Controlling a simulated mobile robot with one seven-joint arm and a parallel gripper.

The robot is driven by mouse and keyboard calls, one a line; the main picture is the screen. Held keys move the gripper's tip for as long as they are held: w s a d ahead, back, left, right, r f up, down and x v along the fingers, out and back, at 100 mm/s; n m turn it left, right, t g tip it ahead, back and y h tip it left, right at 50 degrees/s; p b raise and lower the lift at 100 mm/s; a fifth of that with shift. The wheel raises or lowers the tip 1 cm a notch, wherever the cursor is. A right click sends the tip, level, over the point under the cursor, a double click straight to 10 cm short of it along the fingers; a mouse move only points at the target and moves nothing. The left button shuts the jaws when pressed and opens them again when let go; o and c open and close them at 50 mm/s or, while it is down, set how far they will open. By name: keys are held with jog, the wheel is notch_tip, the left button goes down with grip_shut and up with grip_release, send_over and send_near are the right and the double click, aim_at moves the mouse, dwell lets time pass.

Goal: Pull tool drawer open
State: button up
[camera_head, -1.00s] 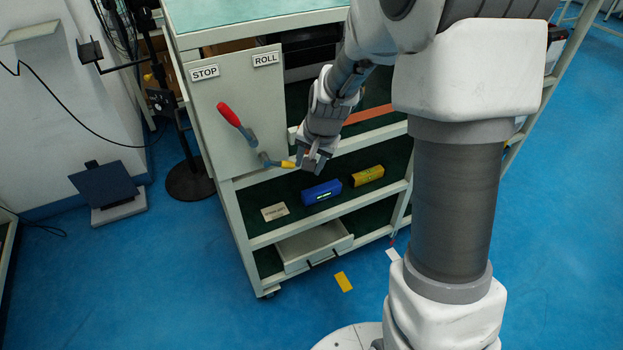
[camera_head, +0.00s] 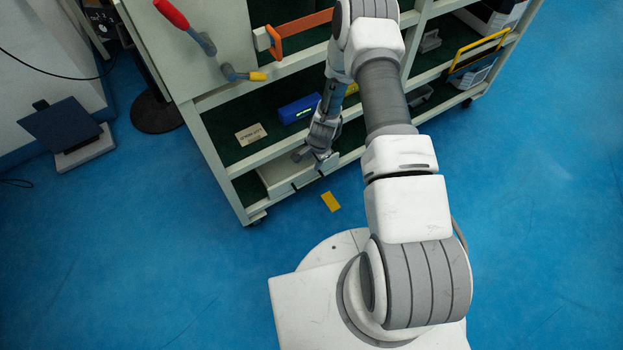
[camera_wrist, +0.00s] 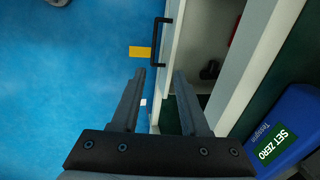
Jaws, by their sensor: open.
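The pale tool drawer (camera_head: 282,178) sits on the bottom shelf of the cart, its inside partly visible from above. In the wrist view its front panel (camera_wrist: 172,45) runs up the picture, with a black bar handle (camera_wrist: 153,42) on its outer, left side. My gripper (camera_head: 310,156) is low at the drawer's right part and hides some of it. In the wrist view the jaws (camera_wrist: 160,76) are open and empty, just below the handle in the picture, with its near end between their lines. I cannot tell whether they touch anything.
A blue box (camera_head: 299,109) stands on the shelf above, close right of my gripper in the wrist view (camera_wrist: 285,130). A beige label plate (camera_head: 251,134) lies beside it. A yellow card (camera_head: 330,201) lies on the open blue floor before the cart.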

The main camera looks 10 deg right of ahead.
aim_at(309, 185)
jog(key=b+x, duration=0.2)
jog(key=x, duration=0.4)
jog(key=b+x, duration=0.2)
jog(key=x, duration=0.5)
jog(key=s+b+x, duration=0.1)
jog(key=x, duration=0.5)
jog(key=shift+d+f+b, duration=0.25)
jog(key=shift+f+b, duration=0.15)
jog(key=shift+f, duration=0.15)
grip_shut()
dwell(0.3)
